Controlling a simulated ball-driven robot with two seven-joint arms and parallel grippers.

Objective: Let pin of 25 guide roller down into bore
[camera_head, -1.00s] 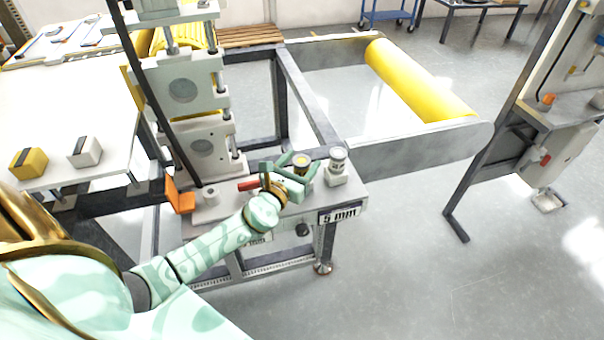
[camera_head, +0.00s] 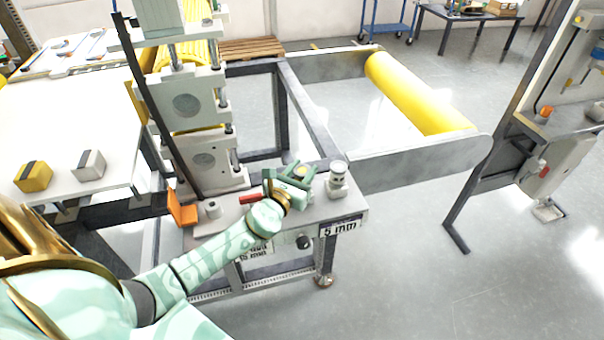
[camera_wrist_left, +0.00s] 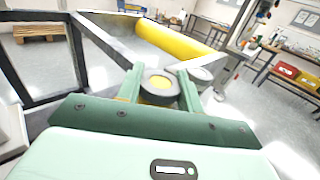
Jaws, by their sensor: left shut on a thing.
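The guide roller in my grip shows in the left wrist view (camera_wrist_left: 160,86) as a dark round piece with a yellow centre. In the head view the roller (camera_head: 302,171) is mostly covered by the fingers. My left gripper (camera_head: 298,176) is shut on it, low over the machine's grey ledge. The gripper also shows in the left wrist view (camera_wrist_left: 160,92), one green finger on each side of the roller. The bore and the pin are hidden below the roller and fingers, so I cannot tell whether they meet. My right gripper is not in view.
A grey and white cylindrical fitting (camera_head: 337,181) stands right beside the gripper. A "5 mm" label (camera_head: 341,227) marks the ledge front. An orange bracket (camera_head: 182,209) and the roll stand (camera_head: 204,160) lie to the left. A long yellow roller (camera_head: 418,95) spans the frame behind.

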